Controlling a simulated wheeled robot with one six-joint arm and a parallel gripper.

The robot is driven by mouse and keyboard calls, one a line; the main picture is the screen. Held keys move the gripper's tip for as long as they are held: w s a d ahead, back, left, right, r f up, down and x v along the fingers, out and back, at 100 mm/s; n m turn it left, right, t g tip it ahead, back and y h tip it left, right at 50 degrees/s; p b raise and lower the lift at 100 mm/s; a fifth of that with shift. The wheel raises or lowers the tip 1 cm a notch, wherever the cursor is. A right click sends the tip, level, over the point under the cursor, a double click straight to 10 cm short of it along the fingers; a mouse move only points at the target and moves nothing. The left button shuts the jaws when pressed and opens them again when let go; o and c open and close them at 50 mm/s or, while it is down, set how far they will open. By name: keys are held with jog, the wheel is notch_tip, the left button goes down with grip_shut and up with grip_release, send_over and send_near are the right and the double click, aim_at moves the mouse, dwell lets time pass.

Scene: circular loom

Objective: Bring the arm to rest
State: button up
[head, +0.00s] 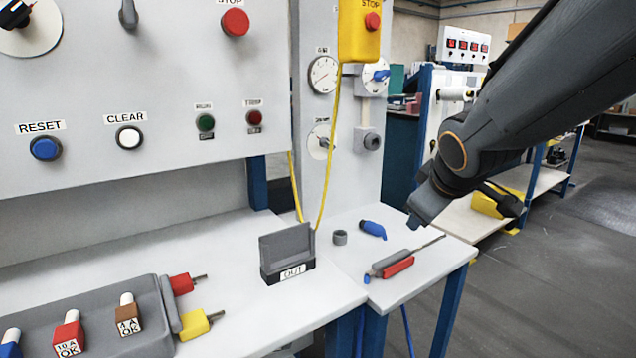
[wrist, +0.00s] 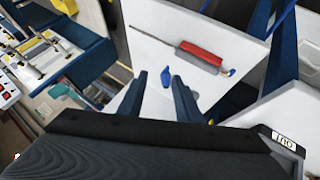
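My arm reaches in from the upper right of the head view and bends down over the small white side table (head: 440,262). My gripper (head: 415,221) is above the table's right part, partly hidden by the arm's own links. In the wrist view, the two dark fingers of my gripper (wrist: 159,78) stand apart with nothing held between them. A small blue piece (wrist: 166,80) shows beyond the gap, on the table below; it also lies on the table in the head view (head: 373,229).
A red-and-grey tool (head: 397,266) with a thin shaft and a grey ring (head: 340,237) lie on the side table. The OUT holder (head: 287,255) stands left. A yellow STOP box (head: 358,35) hangs by the panel (head: 140,90). Open floor (head: 540,290) is at right.

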jog(key=s+a+f+m+g+y+b, duration=0.1)
jog(key=s+a+f+m+g, duration=0.2)
jog(key=s+a+f+g, duration=0.5)
jog(key=s+a+f+m+g+y+b, duration=0.1)
jog(key=s+f+m+b, duration=0.15)
jog(key=s+f, duration=0.75)
jog(key=s+d+r+m+h+p, duration=0.1)
jog(key=d+r+p, duration=0.6)
jog(key=p, duration=0.8)
notch_tip(320, 180, up, 4)
jog(key=shift+s+d+f+m, duration=0.1)
jog(key=shift+s+d+m, duration=0.25)
jog(key=shift+s+m, duration=0.25)
